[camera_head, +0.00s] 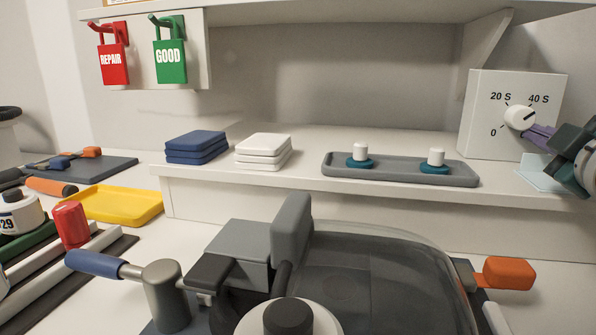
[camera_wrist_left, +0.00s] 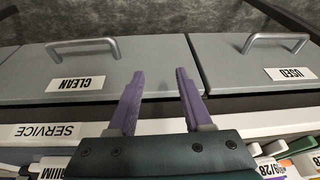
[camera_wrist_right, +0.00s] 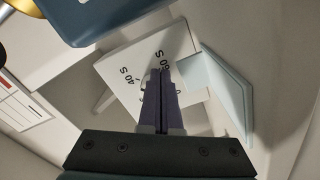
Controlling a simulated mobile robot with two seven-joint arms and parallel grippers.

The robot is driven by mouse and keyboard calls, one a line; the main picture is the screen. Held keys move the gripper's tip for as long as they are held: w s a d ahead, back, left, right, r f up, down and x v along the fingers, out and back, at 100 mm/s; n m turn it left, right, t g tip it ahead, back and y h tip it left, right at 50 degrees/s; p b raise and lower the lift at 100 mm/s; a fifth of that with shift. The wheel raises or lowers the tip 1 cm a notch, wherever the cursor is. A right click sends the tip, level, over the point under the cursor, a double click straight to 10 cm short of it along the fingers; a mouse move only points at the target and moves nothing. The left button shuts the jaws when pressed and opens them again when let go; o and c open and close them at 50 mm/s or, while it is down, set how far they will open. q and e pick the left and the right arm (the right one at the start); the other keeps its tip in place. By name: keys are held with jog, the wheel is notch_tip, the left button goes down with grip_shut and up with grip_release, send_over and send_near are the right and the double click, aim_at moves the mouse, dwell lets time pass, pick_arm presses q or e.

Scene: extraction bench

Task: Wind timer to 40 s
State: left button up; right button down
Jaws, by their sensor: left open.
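The timer is a white box (camera_head: 480,115) on the shelf at the right, with marks 0, 20 S and 40 S around a white round knob (camera_head: 519,117). I cannot tell where the knob points. My right gripper (camera_head: 530,131) is at the lower right of the knob, fingers together. In the right wrist view the timer face (camera_wrist_right: 118,62) lies beyond the purple fingers (camera_wrist_right: 160,72), which hide most of the knob; whether they touch it is unclear. My left gripper (camera_wrist_left: 158,73) is open and empty, with fingertips over grey drawer fronts.
A grey tray (camera_head: 400,176) with two white-topped teal pieces stands left of the timer. A pale blue plate (camera_wrist_right: 222,82) is close beside the right gripper. Blue pads (camera_head: 196,146) and white pads (camera_head: 264,150) sit farther left. Drawers CLEAN (camera_wrist_left: 50,72) and USED (camera_wrist_left: 250,75) face my left gripper.

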jog(key=shift+a, duration=0.15)
jog(key=shift+d+f, duration=0.2)
jog(key=p+v, duration=0.1)
jog(key=v, duration=0.3)
jog(key=shift+s, duration=0.35)
jog(key=shift+s+a+p, duration=0.1)
jog(key=shift+s+p, duration=0.2)
jog(key=shift+s, duration=0.4)
